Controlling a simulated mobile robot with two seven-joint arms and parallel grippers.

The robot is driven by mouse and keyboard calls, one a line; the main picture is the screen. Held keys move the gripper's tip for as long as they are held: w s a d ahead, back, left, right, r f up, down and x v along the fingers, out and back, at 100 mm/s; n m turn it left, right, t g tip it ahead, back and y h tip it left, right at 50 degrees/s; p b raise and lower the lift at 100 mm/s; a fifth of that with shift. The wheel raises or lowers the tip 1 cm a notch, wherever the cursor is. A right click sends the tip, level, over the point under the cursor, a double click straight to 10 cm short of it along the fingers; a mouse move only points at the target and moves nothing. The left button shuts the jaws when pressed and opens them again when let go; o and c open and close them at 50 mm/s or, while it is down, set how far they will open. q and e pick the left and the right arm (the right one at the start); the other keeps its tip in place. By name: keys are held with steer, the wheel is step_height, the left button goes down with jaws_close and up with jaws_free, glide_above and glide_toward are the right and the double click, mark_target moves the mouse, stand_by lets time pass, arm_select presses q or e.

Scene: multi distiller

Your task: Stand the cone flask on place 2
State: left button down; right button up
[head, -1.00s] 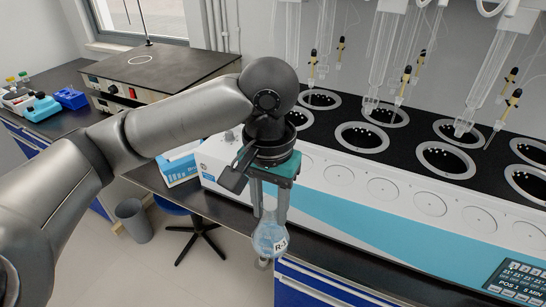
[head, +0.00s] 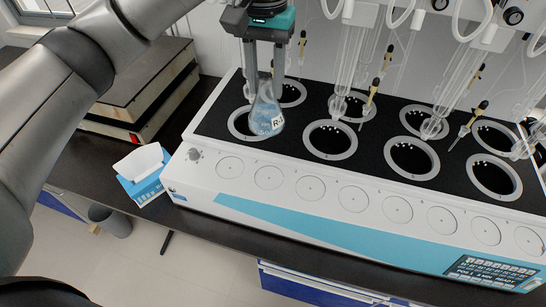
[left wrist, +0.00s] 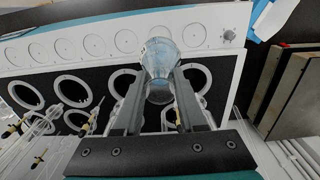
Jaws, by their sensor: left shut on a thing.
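The clear cone flask (head: 265,118) holds pale blue liquid and has a white label starting with "R". My left gripper (head: 264,72) is shut on its neck from above and holds it about upright. In the head view the flask overlaps the front-left ringed opening (head: 236,125) of the multi distiller (head: 215,148); I cannot tell how high above it the base is. The left wrist view shows the flask (left wrist: 158,52) between the two fingers (left wrist: 158,95). The place numbers are too small to read. My right gripper is not in view.
More ringed openings, such as this front one (head: 330,140), fill the black top. Glass tubes (head: 345,70) and yellow-topped fittings (head: 372,88) hang behind and over them. A tissue box (head: 141,178) stands left of the distiller, near a dark-topped box unit (head: 150,85).

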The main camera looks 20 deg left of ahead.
arm_select(q)
steer(key=shift+w+r, duration=0.3)
steer(key=shift+d+f, duration=0.1)
steer(key=shift+f, duration=0.25)
step_height(320, 180, down, 19)
steer(key=b, duration=0.2)
steer(key=shift+f, duration=0.1)
steer(key=shift+c, duration=2.4)
jaws_free()
